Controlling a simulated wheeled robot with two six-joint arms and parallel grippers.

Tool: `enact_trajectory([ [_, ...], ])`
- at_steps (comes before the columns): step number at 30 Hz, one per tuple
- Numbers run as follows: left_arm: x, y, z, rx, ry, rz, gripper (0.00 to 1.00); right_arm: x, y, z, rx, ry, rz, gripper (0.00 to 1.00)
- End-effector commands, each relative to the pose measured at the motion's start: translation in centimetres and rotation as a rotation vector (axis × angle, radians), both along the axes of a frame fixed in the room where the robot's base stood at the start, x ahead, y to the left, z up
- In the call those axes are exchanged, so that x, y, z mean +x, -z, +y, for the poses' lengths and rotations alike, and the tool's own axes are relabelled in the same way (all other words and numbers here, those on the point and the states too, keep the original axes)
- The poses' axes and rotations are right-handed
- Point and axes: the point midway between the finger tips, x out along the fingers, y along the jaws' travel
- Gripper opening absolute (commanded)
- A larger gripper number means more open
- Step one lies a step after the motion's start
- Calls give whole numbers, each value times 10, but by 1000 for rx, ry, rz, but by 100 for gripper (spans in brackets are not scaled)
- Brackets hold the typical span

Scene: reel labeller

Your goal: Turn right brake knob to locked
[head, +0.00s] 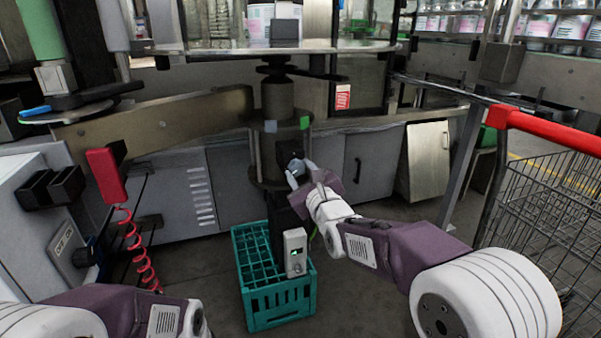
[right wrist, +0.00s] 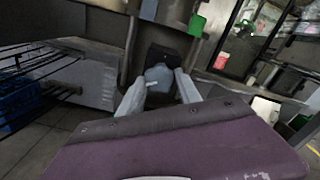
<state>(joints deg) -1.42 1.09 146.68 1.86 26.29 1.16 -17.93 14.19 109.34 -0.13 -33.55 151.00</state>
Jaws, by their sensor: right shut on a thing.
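The right brake knob (right wrist: 158,76) is a grey rounded knob on a dark mount, with a small pale pointer on its left side in the right wrist view. My right gripper (right wrist: 159,88) has its two pale fingers on either side of the knob and is shut on it. In the head view my right gripper (head: 296,168) reaches the dark block on the central column (head: 268,150); the knob is mostly hidden there by the fingers. My left arm shows at the bottom left of the head view, but its gripper fingers are not visible.
A teal crate (head: 282,308) stands on the floor below the column. A red handset with a coiled cord (head: 106,175) hangs at the left. A wire trolley with a red handle (head: 550,130) stands at the right. Grey cabinets (head: 225,180) are behind.

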Motion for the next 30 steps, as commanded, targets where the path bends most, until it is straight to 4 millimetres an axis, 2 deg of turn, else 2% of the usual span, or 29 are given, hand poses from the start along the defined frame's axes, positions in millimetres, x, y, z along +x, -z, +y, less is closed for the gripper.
enact_trajectory([
  [4, 0, 0, 0, 0, 0, 0, 65, 0, 3, 0, -1, -1, 7, 0],
  [5, 0, 0, 0, 0, 0, 0, 65, 0, 3, 0, -1, -1, 7, 46],
  [6, 0, 0, 0, 0, 0, 0, 65, 0, 3, 0, -1, -1, 7, 57],
  [7, 0, 0, 0, 0, 0, 0, 65, 0, 3, 0, -1, -1, 6, 62],
  [18, 0, -3, 0, 0, 0, 0, 65, -5, -1, -2, 0, 0, 1, 62],
  [20, 0, -6, 0, 0, 0, 0, 65, -13, -2, -4, -1, 0, 2, 62],
  [30, 0, -23, 0, 0, 0, 0, 65, -76, -1, -24, -1, 0, 3, 62],
])
